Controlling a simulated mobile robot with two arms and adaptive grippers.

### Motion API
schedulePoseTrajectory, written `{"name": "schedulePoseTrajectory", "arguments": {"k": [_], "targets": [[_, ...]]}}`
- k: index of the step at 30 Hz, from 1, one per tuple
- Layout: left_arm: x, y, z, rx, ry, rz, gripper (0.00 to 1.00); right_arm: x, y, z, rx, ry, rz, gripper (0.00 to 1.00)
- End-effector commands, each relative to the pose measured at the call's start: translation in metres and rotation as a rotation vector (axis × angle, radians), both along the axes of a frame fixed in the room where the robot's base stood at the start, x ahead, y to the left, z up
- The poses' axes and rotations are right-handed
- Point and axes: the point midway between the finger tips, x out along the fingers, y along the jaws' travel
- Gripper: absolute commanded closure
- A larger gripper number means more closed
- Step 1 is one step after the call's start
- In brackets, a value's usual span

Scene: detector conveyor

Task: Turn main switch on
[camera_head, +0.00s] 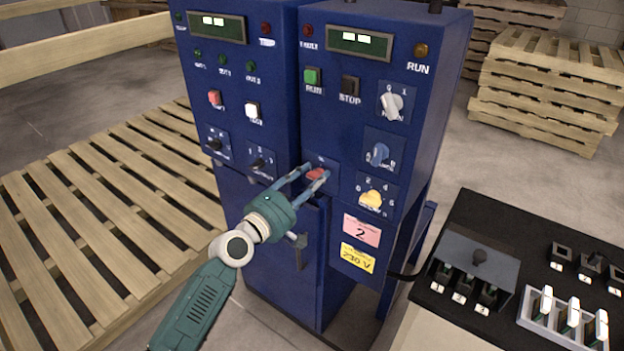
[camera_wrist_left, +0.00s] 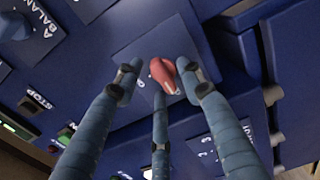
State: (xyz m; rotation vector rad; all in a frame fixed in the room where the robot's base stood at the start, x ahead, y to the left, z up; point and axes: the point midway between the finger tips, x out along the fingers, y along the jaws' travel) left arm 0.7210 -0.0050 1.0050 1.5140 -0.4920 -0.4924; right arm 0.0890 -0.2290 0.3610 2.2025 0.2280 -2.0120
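The red rotary switch (camera_head: 315,175) sits on a blue plate low on the front of the right-hand blue cabinet. It also shows in the left wrist view as a red knob (camera_wrist_left: 164,74). My left gripper (camera_head: 312,170) is in front of it with its fingers reaching to both sides of the knob. In the left wrist view, the fingers of my left gripper (camera_wrist_left: 158,88) are spread around the knob, with a gap on the left side; the right finger is very close to it. I cannot tell whether that finger touches. My right gripper is not in view.
The cabinet (camera_head: 335,125) carries a white knob (camera_head: 392,104), a blue knob (camera_head: 379,154), a yellow knob (camera_head: 372,198) and green and black buttons. A black control panel (camera_head: 497,220) stands at right. Wooden pallets (camera_head: 90,225) lie at left.

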Motion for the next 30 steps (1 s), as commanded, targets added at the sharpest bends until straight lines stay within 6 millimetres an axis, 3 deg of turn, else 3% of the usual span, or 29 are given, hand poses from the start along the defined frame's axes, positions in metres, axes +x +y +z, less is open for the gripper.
{"name": "schedulePoseTrajectory", "arguments": {"k": [8, 14, 30], "targets": [[0.002, -0.001, 0.000, 0.001, -0.001, 0.000, 0.61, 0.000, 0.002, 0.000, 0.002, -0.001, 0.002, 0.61], [0.002, -0.001, 0.000, 0.000, -0.001, 0.000, 0.97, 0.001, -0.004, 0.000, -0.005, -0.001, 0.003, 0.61], [0.002, -0.002, 0.003, 0.111, -0.091, 0.001, 0.97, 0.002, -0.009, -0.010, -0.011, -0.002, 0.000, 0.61]]}}
